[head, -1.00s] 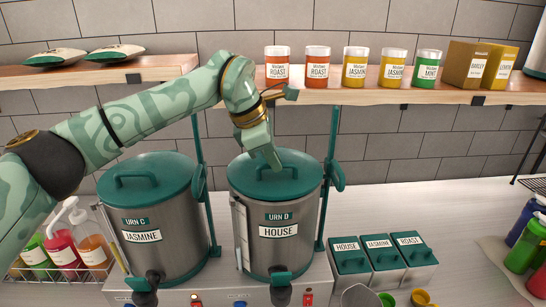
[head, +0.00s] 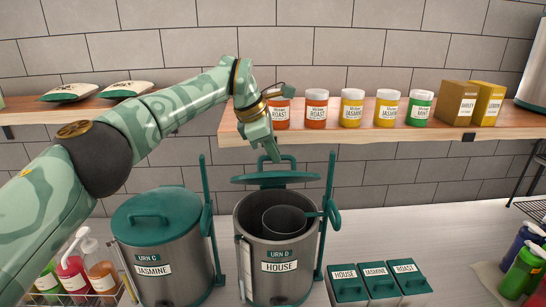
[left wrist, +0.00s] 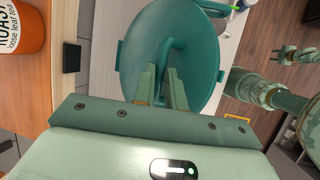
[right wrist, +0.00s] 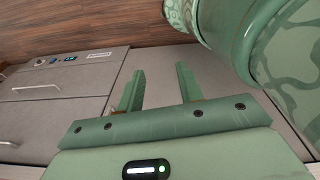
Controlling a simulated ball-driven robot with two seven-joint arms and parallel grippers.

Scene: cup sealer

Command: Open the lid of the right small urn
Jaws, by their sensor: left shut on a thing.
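The right urn, Urn D (head: 277,258), labelled HOUSE, stands on the counter with its top open and a grey inner container visible inside. Its teal lid (head: 258,181) is raised above the body, between two teal posts. My left gripper (head: 273,153) is shut on the lid's handle; in the left wrist view the fingers (left wrist: 168,88) close on the handle, with the lid (left wrist: 205,60) behind. My right gripper (right wrist: 158,88) is open and empty, low before grey cabinet fronts. It is outside the head view.
Urn C (head: 165,262), labelled JASMINE, stands closed at left. A shelf (head: 400,134) with several jars (head: 352,108) and two boxes runs close behind the lid. Small teal-lidded boxes (head: 378,281) stand right of Urn D; bottles (head: 72,272) stand at left.

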